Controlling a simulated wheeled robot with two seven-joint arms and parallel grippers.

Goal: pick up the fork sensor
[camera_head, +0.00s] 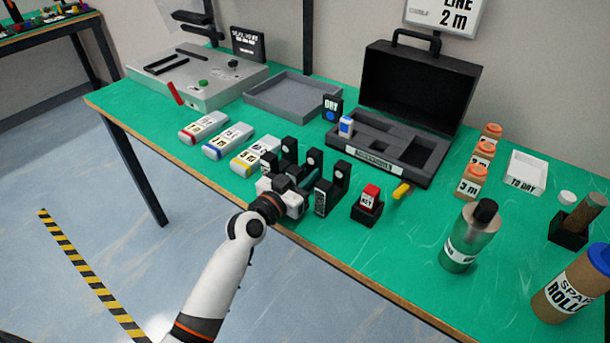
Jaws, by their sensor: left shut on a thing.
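My left gripper (296,190) reaches over the table's front edge to a cluster of black upright pieces. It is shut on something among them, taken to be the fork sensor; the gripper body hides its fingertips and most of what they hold. Black upright pieces (341,176) with pale round marks stand close behind and to the right of the gripper. A labelled black piece (321,199) stands just right of it. I cannot tell which piece is held or whether it is clear of the table. My right gripper is not in view.
Three white cartridges (228,141) lie left of the cluster. A red-capped block in a black holder (367,208) stands to the right. Behind are a grey tray (293,99) and an open black case (419,97). A green bottle (468,240) stands farther right.

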